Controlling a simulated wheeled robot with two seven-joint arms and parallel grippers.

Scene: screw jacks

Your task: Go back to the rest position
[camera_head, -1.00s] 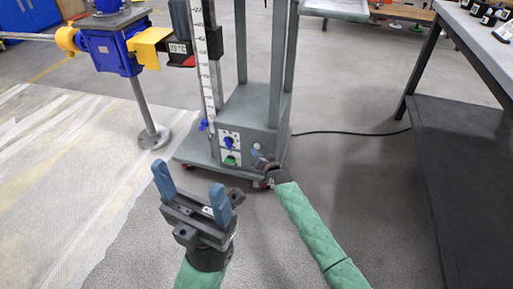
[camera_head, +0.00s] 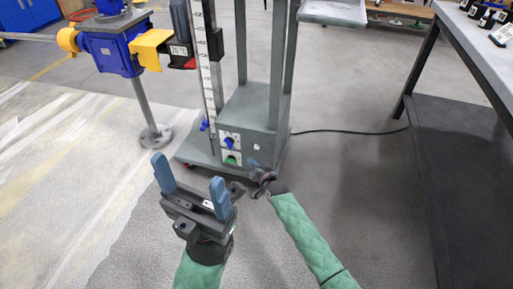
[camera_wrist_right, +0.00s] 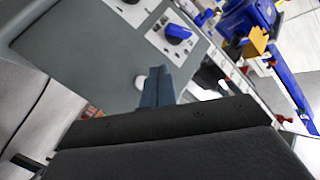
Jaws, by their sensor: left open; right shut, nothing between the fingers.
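My left gripper (camera_head: 191,186) is open and empty, its two blue fingers apart and pointing up, at the lower middle of the head view. My right gripper (camera_head: 252,164) is to its right, in front of the grey lift's base, shut with nothing held. In the right wrist view its blue fingers (camera_wrist_right: 158,88) are together, with the grey panel of the lift behind them. The head view does not show clearly whether the right gripper touches the base.
The grey lift (camera_head: 250,115) has a control panel with a blue knob (camera_head: 229,143) and a green button. A blue and yellow screw jack (camera_head: 110,52) stands at the upper left. Open floor lies between the lift and table.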

